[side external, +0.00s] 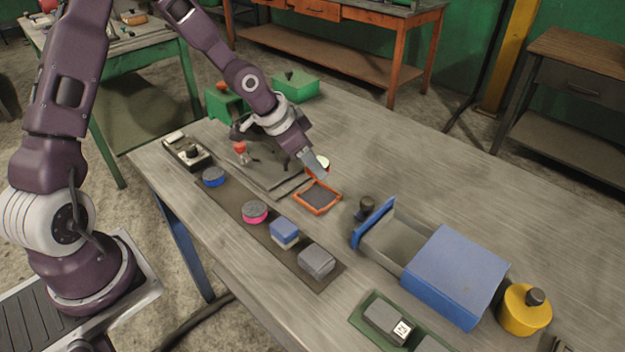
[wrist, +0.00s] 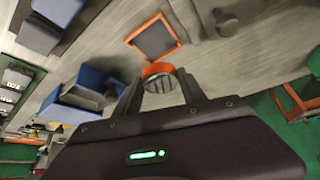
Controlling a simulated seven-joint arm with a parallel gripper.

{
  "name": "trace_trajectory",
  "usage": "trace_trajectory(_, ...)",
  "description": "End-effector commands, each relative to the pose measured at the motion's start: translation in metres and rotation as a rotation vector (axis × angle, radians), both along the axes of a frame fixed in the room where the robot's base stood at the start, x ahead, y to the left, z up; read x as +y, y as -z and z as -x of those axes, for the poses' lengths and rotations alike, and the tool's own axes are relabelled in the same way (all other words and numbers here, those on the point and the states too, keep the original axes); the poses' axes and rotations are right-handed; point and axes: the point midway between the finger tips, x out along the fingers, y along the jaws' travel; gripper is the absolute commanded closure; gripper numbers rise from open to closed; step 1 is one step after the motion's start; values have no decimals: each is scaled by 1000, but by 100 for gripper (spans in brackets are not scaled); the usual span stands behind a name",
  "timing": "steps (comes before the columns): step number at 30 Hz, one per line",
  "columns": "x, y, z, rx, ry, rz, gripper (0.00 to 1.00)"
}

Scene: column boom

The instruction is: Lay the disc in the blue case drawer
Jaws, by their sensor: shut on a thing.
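The disc (side external: 322,162) shows a pale top and an orange edge in the side view, partly hidden by a finger. My gripper (side external: 318,165) is shut on it and holds it above the table, just behind a square orange-rimmed tray. In the wrist view the disc (wrist: 158,70) shows as an orange ring between my fingertips (wrist: 160,86). The blue case (side external: 455,275) stands to the right, apart from my gripper. Its drawer (side external: 395,241) is pulled out toward the left and its visible interior looks empty. The case also shows in the wrist view (wrist: 75,97).
The orange-rimmed tray (side external: 318,196) looks empty. A dark mat (side external: 233,197) bears a blue round piece (side external: 213,177), a pink one (side external: 254,212) and two blocks. A dark knob (side external: 366,206) is at the drawer front. A yellow canister (side external: 525,310) and green tray (side external: 365,325) flank the case.

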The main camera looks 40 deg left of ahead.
Motion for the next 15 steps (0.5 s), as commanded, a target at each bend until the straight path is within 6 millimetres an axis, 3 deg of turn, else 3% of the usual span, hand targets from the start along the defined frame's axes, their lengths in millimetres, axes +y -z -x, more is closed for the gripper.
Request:
trace_trajectory(3,0,-15,-1,-3,-1,0,100)
trace_trajectory(8,-10,-18,-4,0,43,2,100)
trace_trajectory(11,-35,-16,-13,-2,160,5,100)
trace_trajectory(15,-91,-16,-24,-3,410,6,100)
